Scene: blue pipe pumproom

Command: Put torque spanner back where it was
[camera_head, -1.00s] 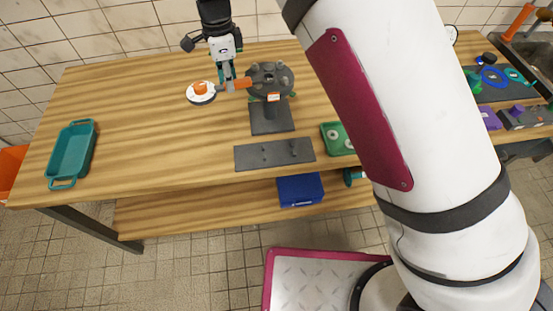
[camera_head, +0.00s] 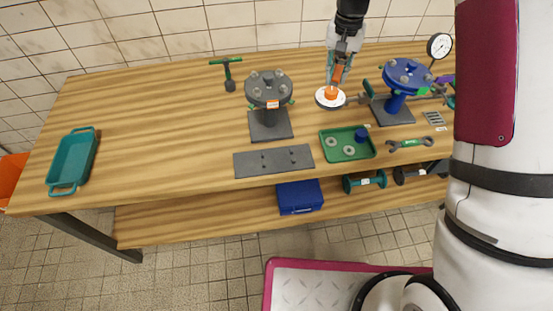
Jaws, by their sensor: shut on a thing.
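My gripper (camera_head: 337,76) is over the back of the bench, between the grey and blue bolted flanges, shut on an orange handle. What I take to be the torque spanner (camera_head: 323,100) shows as a white round dial with a dark rim and an orange hub, just below the fingers. A grey bar runs to the right of the dial towards the blue flange. I cannot tell whether it is part of the spanner, nor whether the dial touches the bench. The fingers partly hide the handle.
The grey flange stand (camera_head: 270,88) is left of my gripper and the blue flange stand (camera_head: 407,76) right. A green tray (camera_head: 333,153), an open-ended spanner (camera_head: 410,143) and a grey plate (camera_head: 250,163) lie in front.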

